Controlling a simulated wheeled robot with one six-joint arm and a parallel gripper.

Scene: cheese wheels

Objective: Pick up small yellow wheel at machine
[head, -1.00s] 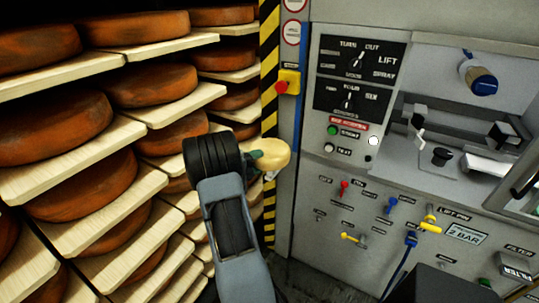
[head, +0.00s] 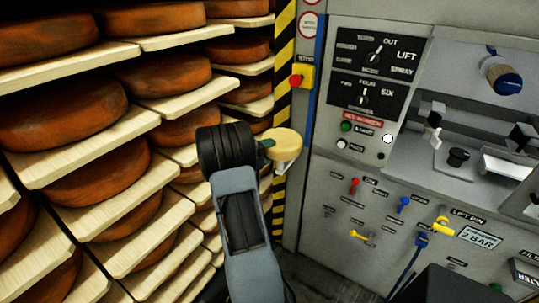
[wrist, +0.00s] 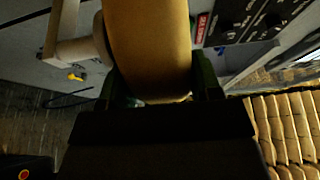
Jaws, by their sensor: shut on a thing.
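The small yellow wheel (head: 287,142) is held at the end of my arm, in front of the shelf edge and the machine's left side in the head view. In the wrist view the yellow wheel (wrist: 150,45) fills the top middle, between the two fingers of my gripper (wrist: 152,88). My gripper (head: 266,147) is shut on it. The machine (head: 400,130) stands to the right, with dials, buttons and small coloured valves on its grey front. The wheel is apart from the machine panel in the head view.
Shelves with large orange-brown cheese wheels (head: 62,112) on pale boards (head: 95,150) fill the left side. A yellow-black striped post (head: 284,70) and a red button on a yellow box (head: 301,77) stand between shelves and machine. A dark floor strip shows below.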

